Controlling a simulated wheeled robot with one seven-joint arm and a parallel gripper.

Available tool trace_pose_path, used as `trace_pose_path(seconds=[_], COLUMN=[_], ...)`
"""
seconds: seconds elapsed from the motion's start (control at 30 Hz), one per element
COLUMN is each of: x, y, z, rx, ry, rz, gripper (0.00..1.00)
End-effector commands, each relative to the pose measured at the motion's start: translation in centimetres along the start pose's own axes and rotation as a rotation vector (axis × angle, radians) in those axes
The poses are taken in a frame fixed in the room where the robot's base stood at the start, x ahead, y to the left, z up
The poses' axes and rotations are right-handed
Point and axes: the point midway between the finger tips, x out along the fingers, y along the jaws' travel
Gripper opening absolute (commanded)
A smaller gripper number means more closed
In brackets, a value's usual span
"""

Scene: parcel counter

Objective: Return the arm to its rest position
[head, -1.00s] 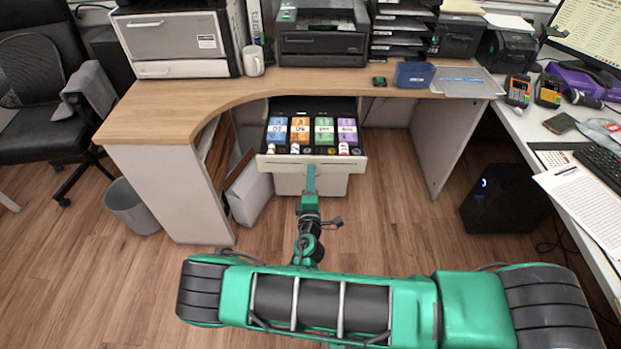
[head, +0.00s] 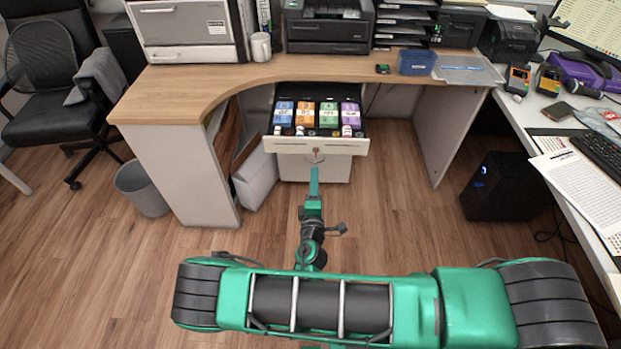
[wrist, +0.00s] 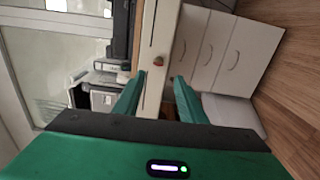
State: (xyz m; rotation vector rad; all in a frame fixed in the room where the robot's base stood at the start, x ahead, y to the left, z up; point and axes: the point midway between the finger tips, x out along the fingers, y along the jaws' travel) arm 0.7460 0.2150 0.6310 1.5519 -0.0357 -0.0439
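My gripper (head: 314,172) is in front of the open drawer (head: 285,146), at the end of my green arm. In the wrist view, its two green fingers (wrist: 157,92) are spread apart with nothing held between them. The drawer stands pulled out under the wooden counter. It holds a row of several coloured packs (head: 304,113), with small items in front of them.
The wooden counter (head: 190,85) curves around on the left, with a grey bin (head: 143,190) beside its end panel. A black computer tower (head: 503,187) stands on the floor at right, by the white desk (head: 540,165). The floor around my arm is clear.

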Motion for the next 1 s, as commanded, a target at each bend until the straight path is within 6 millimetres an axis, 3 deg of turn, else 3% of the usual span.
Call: trace_pose_path(seconds=[0.67,0.77,0.87,1.0], x=[-0.3,0.7,2.0,3.5], y=[0.4,1.6,3.4,6.0], z=[-0.7,1.0,4.0,9.1], rx=[0.011,0.042,0.093,0.174], ry=[-0.008,-0.082,-0.203,-0.403], rz=[-0.002,-0.012,-0.029,-0.066], gripper=[0.38,0.38,0.38,0.38])
